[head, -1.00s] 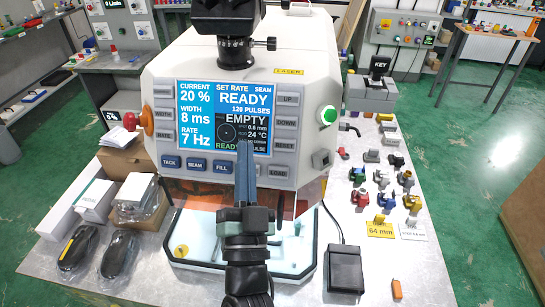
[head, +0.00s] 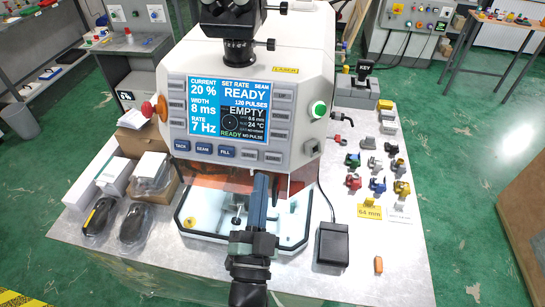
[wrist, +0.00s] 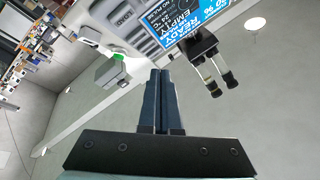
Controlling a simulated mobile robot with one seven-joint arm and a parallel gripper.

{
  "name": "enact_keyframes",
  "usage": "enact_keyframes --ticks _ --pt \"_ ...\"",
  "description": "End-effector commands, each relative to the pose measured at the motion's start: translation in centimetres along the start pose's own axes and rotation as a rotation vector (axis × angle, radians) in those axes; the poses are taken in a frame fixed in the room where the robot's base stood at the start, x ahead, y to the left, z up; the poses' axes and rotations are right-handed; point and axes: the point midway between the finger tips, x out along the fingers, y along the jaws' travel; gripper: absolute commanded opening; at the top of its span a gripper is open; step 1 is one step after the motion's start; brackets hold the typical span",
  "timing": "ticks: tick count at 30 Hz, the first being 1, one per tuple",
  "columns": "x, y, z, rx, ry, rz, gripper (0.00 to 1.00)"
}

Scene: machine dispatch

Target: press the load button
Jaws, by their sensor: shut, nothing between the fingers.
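The white laser welding machine (head: 310,60) stands on the table with its blue screen (head: 229,111) reading READY and EMPTY. The load button (head: 273,157) is the grey right-hand key in the row under the screen, its label too blurred to read in the head view. In the wrist view a grey key reading LOAD (wrist: 123,18) shows near the top, ahead and left of my fingertips. My gripper (head: 262,176) is shut and empty, just below the load button in the head picture. It also shows in the wrist view (wrist: 160,72), its fingers together and apart from the panel.
Blue TACK, SEAM and FILL keys (head: 203,148) share the row. A green button (head: 319,109) and a red knob (head: 148,109) flank the panel. The microscope (head: 236,30) overhangs the screen. A black pedal (head: 333,243) and several coloured clamps (head: 377,186) lie right.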

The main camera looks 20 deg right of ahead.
Motion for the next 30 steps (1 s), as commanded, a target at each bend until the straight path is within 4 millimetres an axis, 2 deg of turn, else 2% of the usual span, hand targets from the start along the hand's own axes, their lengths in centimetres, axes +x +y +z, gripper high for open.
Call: enact_keyframes --ticks 18,30 --pt "5.1 3.9 4.0 -0.001 0.000 -0.002 0.00" --pt "6.0 4.3 4.3 0.000 -0.001 0.000 0.00"
